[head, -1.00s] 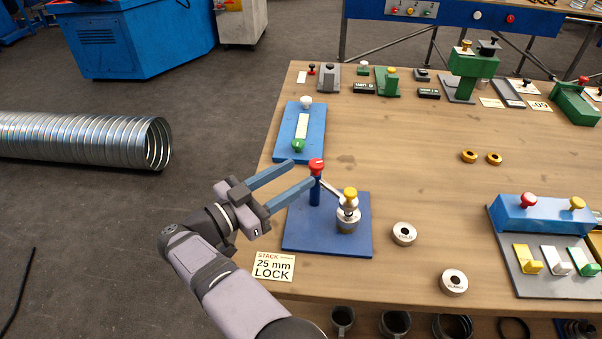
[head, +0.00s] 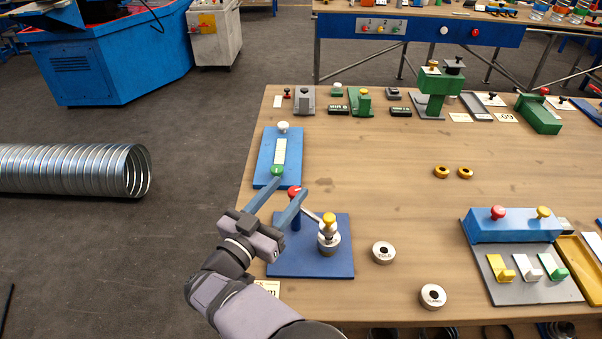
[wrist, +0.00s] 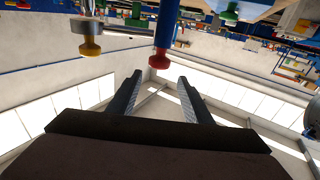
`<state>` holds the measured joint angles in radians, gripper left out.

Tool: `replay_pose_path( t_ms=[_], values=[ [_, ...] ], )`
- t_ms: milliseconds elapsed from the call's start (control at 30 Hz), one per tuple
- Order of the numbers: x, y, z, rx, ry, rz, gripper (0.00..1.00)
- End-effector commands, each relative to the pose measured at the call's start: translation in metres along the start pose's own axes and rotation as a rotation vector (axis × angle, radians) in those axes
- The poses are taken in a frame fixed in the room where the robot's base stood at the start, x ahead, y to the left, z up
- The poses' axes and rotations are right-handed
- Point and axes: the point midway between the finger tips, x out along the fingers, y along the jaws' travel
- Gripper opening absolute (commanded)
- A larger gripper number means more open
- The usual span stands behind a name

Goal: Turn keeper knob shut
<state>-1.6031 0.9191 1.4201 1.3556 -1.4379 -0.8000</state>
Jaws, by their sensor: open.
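A red knob (head: 294,192) tops a blue post on a blue base plate (head: 290,262). A grey bar runs from near the post to a silver stack with a yellow knob (head: 329,219). My gripper (head: 291,187) is open, its two blue fingers reaching toward the red knob. In the wrist view the red knob (wrist: 159,61) appears centred between the fingertips (wrist: 160,77) and a little beyond them. The yellow knob (wrist: 90,48) hangs to the left there, as this view looks upside down. I cannot tell whether a finger touches the red knob.
A blue plate with a green knob (head: 277,170) and a white knob lies just behind. A blue box (head: 515,228) with red and yellow knobs stands at right. The table middle is mostly clear.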

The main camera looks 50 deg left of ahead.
Motion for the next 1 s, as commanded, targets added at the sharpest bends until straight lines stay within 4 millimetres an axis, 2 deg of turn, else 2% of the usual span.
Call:
replay_pose_path(
  t_ms=[267,567,767,1000],
  values=[
    [0.002,0.008,0.013,0.018,-0.047,-0.116,0.45],
    [0.003,0.010,0.018,0.024,-0.059,-0.134,0.45],
    [0.018,0.008,0.018,0.024,-0.059,-0.133,0.45],
    [0.049,0.004,0.019,0.023,-0.059,-0.132,0.45]
  ],
)
